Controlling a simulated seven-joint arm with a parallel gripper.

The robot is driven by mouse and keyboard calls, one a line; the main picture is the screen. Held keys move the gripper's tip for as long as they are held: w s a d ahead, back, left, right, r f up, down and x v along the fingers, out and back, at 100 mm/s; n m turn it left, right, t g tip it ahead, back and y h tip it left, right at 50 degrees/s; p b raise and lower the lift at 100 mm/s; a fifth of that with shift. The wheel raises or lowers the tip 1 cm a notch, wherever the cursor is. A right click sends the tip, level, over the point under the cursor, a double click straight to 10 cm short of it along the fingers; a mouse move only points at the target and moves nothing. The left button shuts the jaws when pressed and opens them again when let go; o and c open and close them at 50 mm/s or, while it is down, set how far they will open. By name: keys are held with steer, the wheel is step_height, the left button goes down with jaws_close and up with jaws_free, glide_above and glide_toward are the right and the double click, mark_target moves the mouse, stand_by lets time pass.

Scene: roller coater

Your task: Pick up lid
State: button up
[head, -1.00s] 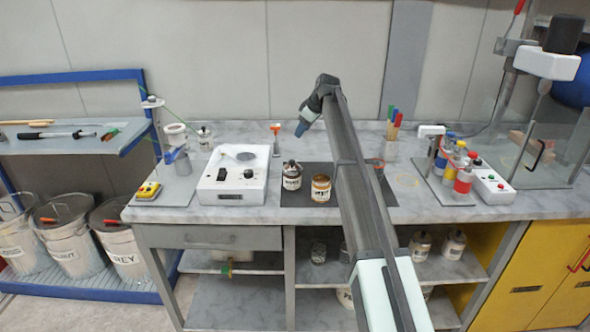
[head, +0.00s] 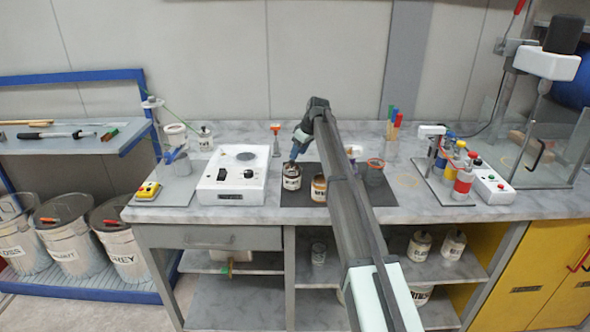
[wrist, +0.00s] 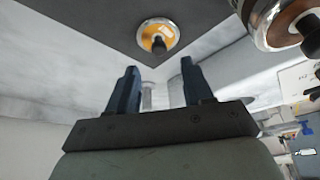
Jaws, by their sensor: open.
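In the wrist view, a round orange-and-white disc with a dark knob (wrist: 158,37) looks like a lid. It shows against the dark mat (wrist: 115,22) near its corner; I cannot tell whether it lies flat or sits on something. In the head view, a labelled can with a dark top (head: 291,178) stands on the mat, left of a second can with a brownish top (head: 319,187), partly behind my arm. My gripper (head: 295,155) is just above and behind the left can. In the wrist view its fingers (wrist: 158,88) are apart with nothing between them.
A white device (head: 234,177) stands left of the mat. A clear container (head: 376,172) is right of my arm. Coloured bottles (head: 462,180) and a red-and-green button box (head: 492,187) stand farther right. A small orange-topped item (head: 275,137) is behind the mat.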

steer(key=shift+d+x, duration=0.1)
steer(key=shift+x, duration=1.2)
steer(key=shift+d+x, duration=0.15)
steer(key=shift+x, duration=1.2)
steer(key=shift+s+f, duration=0.1)
steer(key=shift+s, duration=0.1)
steer(key=shift+c, duration=0.5)
jaws_close()
